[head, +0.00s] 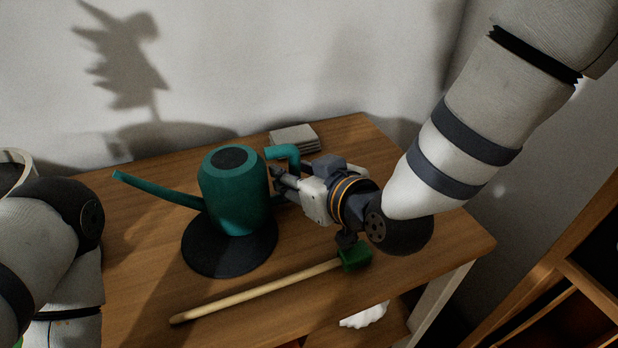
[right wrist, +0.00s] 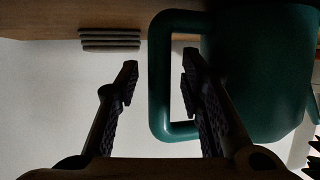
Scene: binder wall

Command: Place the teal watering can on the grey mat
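The teal watering can (head: 236,190) stands upright on a round, dark grey mat (head: 205,258), its spout pointing left and its handle (head: 284,152) on the right. Its base looks to be within the mat's edge. In the right wrist view, the can (right wrist: 255,75) fills the upper right, with the handle (right wrist: 160,75) beside it. My right gripper (head: 277,180) is at the handle side of the can. In the wrist view its fingers (right wrist: 158,80) are apart, one on each side of the handle's upright bar, with gaps showing. My left gripper is out of view.
A grey stack of flat pieces (head: 293,137) lies behind the handle; it also shows in the wrist view (right wrist: 110,40). A wooden stick with a green head (head: 260,290) lies in front of the mat. The wall is close behind the table (head: 140,255).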

